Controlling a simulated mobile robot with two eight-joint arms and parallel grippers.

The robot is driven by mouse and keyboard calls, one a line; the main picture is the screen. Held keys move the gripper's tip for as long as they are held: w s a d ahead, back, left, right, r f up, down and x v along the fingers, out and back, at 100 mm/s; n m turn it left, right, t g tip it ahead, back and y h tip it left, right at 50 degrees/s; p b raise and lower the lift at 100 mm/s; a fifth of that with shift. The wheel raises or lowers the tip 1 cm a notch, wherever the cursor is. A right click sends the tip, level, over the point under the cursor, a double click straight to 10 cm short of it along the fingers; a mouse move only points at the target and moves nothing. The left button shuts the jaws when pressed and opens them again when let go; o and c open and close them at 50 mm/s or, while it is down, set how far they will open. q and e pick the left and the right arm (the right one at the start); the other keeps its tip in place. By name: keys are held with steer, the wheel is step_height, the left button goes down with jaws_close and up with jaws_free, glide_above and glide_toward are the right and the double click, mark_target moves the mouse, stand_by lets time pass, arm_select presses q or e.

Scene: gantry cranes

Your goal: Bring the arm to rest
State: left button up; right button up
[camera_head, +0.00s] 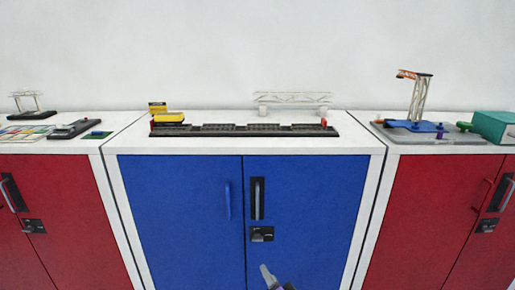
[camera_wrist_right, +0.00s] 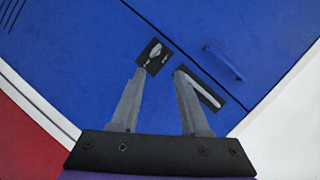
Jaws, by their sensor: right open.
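My right gripper (camera_head: 266,270) shows at the bottom middle of the head view, low in front of the blue cabinet (camera_head: 185,215). In the right wrist view, the two grey fingers of the right gripper (camera_wrist_right: 160,75) are spread apart with nothing between them. Beyond the fingertips are the blue cabinet's lock plate (camera_wrist_right: 154,54) and black handle recess (camera_wrist_right: 203,90). I cannot tell from the picture how far the fingertips are from the door. My left gripper is in neither view.
On the blue cabinet stand a black track (camera_head: 245,131), a yellow block (camera_head: 168,117) and a white truss bridge (camera_head: 290,97). Red cabinets (camera_head: 60,200) flank it. The right one carries a crane (camera_head: 419,100) and a green box (camera_head: 492,126). A blue bar handle (camera_head: 228,201) sticks out from the door.

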steer(key=s+d+f+n+g+h, duration=0.1)
steer(key=s+d+f+n+g, duration=0.3)
steer(key=s, duration=0.7)
steer(key=s+d+f+n+g+h, duration=0.1)
steer(key=s+d+n+g+h, duration=0.1)
steer(key=s+d, duration=0.6)
steer(key=s+d+f+n+g+h, duration=0.1)
steer(key=s+d+f+n+g, duration=0.15)
steer(key=s, duration=1.05)
arm_select(q)
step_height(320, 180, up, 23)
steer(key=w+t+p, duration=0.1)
steer(key=p, duration=1.9)
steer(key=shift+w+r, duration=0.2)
arm_select(e)
step_height(320, 180, up, 24)
steer(key=w, duration=0.2)
steer(key=shift+a, duration=0.2)
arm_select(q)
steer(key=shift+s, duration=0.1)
arm_select(e)
steer(key=shift+s+f, duration=0.1)
steer(key=shift+s, duration=0.05)
